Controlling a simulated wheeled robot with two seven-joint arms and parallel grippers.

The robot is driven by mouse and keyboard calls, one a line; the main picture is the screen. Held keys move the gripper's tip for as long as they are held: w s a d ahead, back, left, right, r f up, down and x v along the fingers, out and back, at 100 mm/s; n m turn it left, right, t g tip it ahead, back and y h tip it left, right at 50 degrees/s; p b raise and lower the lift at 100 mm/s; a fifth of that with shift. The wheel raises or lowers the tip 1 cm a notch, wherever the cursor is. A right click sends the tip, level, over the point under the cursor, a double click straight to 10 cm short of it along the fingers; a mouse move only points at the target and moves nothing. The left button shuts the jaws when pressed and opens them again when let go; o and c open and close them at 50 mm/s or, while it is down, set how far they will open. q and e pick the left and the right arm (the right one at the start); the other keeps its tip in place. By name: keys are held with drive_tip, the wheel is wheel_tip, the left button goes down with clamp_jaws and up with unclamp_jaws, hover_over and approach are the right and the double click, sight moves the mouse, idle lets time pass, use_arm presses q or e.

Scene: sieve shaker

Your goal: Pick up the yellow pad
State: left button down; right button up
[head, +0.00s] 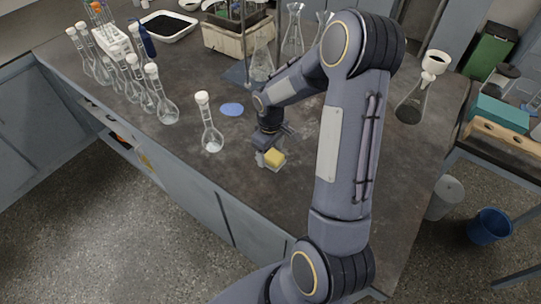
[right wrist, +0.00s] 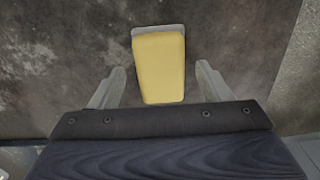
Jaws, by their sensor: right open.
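The yellow pad (head: 274,158) lies near the front edge of the dark bench top, with a thin grey layer or rim showing around it. My right gripper (head: 268,150) is just above and beside it, partly hiding it in the head view. In the right wrist view the yellow pad (right wrist: 159,67) lies ahead of and partly between the two grey fingers of my right gripper (right wrist: 160,88). The fingers are spread, with a gap on each side of the pad. My left gripper is not in view.
A flask with a white stopper (head: 211,138) stands left of my right gripper, near a blue disc (head: 231,109). Several stoppered flasks (head: 133,82) stand at the left. A funnel flask (head: 413,101) stands at the right. The bench's front edge is close.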

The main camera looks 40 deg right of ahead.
drive_tip(key=shift+f, duration=0.3)
drive_tip(key=c, duration=1.1)
drive_tip(key=shift+r, duration=0.1)
